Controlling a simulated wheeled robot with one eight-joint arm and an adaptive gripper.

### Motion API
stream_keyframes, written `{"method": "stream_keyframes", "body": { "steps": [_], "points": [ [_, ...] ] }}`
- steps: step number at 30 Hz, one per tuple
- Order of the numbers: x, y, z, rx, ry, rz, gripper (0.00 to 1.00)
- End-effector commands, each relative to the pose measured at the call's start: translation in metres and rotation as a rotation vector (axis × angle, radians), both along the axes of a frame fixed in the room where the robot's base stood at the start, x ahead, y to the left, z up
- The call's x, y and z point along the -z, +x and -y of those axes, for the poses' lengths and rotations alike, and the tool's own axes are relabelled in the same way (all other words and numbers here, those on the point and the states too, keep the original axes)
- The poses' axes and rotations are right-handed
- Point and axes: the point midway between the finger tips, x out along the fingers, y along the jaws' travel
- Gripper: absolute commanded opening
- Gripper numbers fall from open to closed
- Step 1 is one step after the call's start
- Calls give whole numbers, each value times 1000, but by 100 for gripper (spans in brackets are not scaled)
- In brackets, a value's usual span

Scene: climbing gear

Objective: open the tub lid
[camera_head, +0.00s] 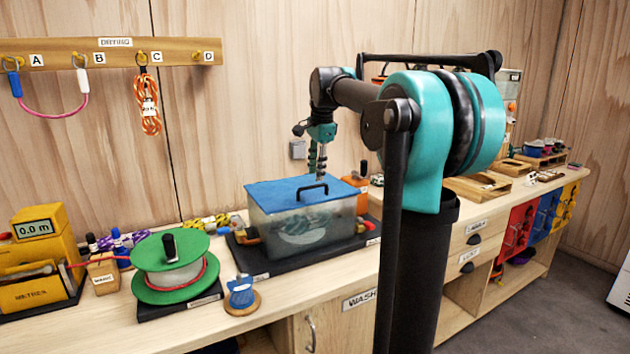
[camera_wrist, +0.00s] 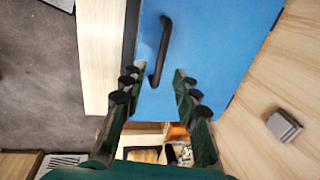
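The tub (camera_head: 300,222) is a clear box on a black base, with a flat blue lid (camera_head: 278,194) lying on its top. A black bar handle (camera_head: 303,190) stands on the lid. In the wrist view the blue lid (camera_wrist: 212,45) fills the upper middle, and the handle (camera_wrist: 161,48) lies beyond my fingertips, a little left of centre. My gripper (camera_head: 317,172) is above the back right part of the lid, pointing down. In the wrist view my gripper (camera_wrist: 155,85) has its fingers apart with nothing between them. Whether the fingertips touch the lid is unclear.
A green rope spool (camera_head: 170,267) and a blue item on a round wooden stand (camera_head: 241,293) are left of the tub. A rail with hooks (camera_head: 110,52) is on the wall. My arm hides part of the bench.

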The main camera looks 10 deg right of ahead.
Motion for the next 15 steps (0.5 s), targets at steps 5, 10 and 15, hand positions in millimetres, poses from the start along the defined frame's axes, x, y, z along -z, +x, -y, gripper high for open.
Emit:
{"method": "stream_keyframes", "body": {
  "steps": [5, 10, 15],
  "points": [
    [24, 5, -2, 0, 0, 0, 31],
    [35, 7, -2, 0, 0, 0, 31],
    [37, 7, -2, 0, 0, 0, 31]
  ]
}}
